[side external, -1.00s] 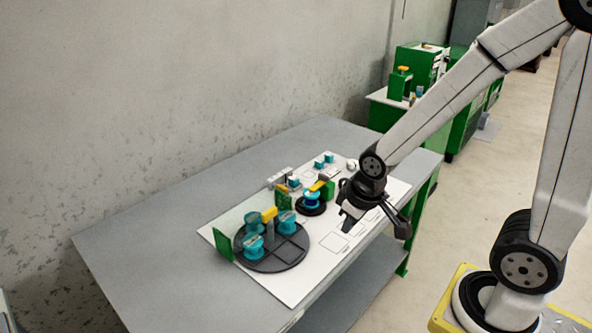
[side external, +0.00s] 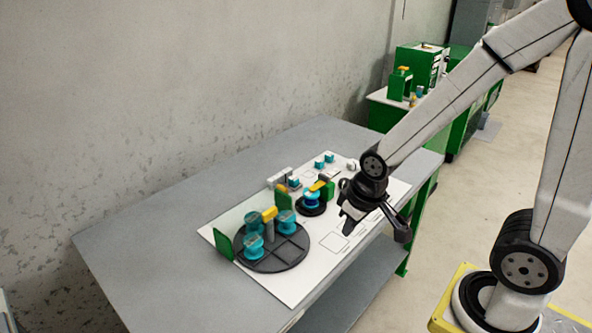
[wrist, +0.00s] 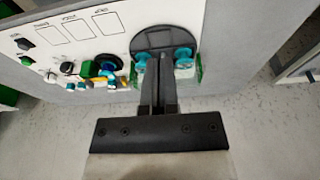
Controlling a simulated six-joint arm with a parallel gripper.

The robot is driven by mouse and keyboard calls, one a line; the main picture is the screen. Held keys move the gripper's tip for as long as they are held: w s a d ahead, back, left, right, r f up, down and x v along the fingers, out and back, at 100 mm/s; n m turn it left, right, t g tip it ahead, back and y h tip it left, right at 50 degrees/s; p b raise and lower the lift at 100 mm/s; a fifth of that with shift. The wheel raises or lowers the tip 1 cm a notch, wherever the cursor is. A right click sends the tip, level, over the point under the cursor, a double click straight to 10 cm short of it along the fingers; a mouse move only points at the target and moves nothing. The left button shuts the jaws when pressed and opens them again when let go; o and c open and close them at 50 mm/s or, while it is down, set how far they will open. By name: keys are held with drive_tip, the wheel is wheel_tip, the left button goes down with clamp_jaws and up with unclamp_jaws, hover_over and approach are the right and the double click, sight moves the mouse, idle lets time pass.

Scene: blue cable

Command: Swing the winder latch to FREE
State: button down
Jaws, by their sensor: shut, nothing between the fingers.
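The winder (side external: 311,203) is a small dark round base with a teal spool on the white board. A yellow bar (side external: 319,186), which looks like its latch, lies over it beside a green block (side external: 285,197). In the wrist view the winder (wrist: 109,62) is left of my fingers; its latch position cannot be read. My gripper (side external: 347,222) is shut and empty. It hangs above the board, to the right of the winder and apart from it in the side view. My shut fingers also show in the wrist view (wrist: 158,85).
A dark round turntable (side external: 272,262) with several teal spools, a yellow-topped post (side external: 269,214) and a green plate (side external: 224,244) stands left of the winder. Small teal and grey blocks (side external: 293,183) sit behind it. The board (side external: 335,242) has clear outlined areas at the front.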

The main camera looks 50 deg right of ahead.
drive_tip(key=w+d+f+m+t+h, duration=0.1)
drive_tip(key=w+d+f+m+t, duration=0.3)
drive_tip(key=w+d+m, duration=0.7)
drive_tip(key=d+f+m+t+y, duration=0.1)
drive_tip(key=d+f+m+t, duration=0.4)
drive_tip(key=d, duration=0.8)
drive_tip(key=shift+w+d+f+m, duration=0.15)
drive_tip(key=shift+d+f+m, duration=0.1)
drive_tip(key=shift+f+m, duration=0.65)
drive_tip(key=shift+w, duration=0.15)
approach(318, 188)
drive_tip(key=x, duration=0.3)
drive_tip(key=f+x, duration=0.1)
drive_tip(key=x, duration=0.1)
drive_tip(key=shift+a, duration=0.1)
drive_tip(key=shift+w, duration=0.8)
